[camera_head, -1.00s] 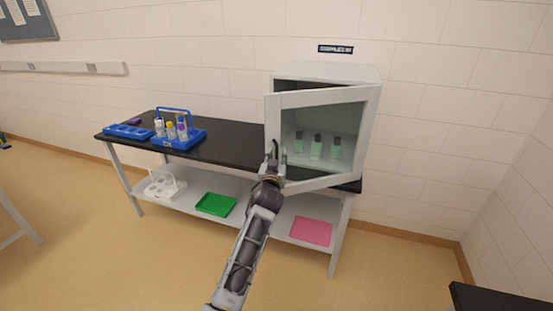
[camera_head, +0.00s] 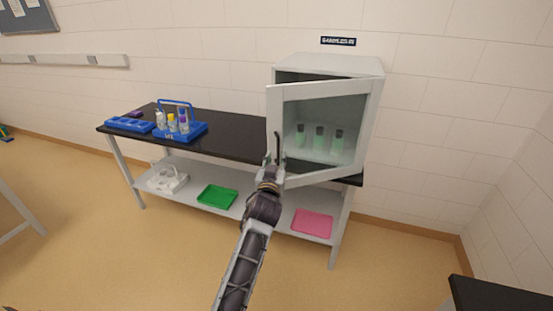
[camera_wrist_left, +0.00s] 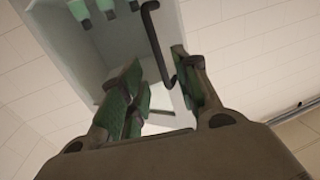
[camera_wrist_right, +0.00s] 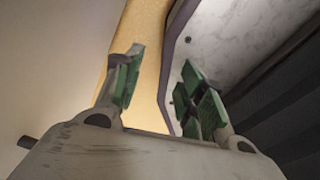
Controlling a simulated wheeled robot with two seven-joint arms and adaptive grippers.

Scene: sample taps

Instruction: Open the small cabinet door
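The small white cabinet (camera_head: 328,66) stands on the right end of the black bench. Its glass-paned door (camera_head: 325,90) is hinged at the right and stands partly open, its left edge swung out from the body. A dark bar handle (camera_head: 278,148) is on the door's left edge. My left gripper (camera_head: 272,178) is at the handle's lower end. In the left wrist view the handle (camera_wrist_left: 157,45) reaches between the spread fingers, nearer the right one; I cannot tell whether they touch. My right gripper (camera_wrist_right: 162,85) is open and empty, outside the head view.
Several green vials (camera_head: 318,138) show through the door glass. A blue carrier (camera_head: 181,131) with bottles and a blue rack (camera_head: 129,124) stand on the bench's left. Green (camera_head: 217,196) and pink trays (camera_head: 312,223) lie on the lower shelf. A dark-topped table (camera_head: 495,300) is at bottom right.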

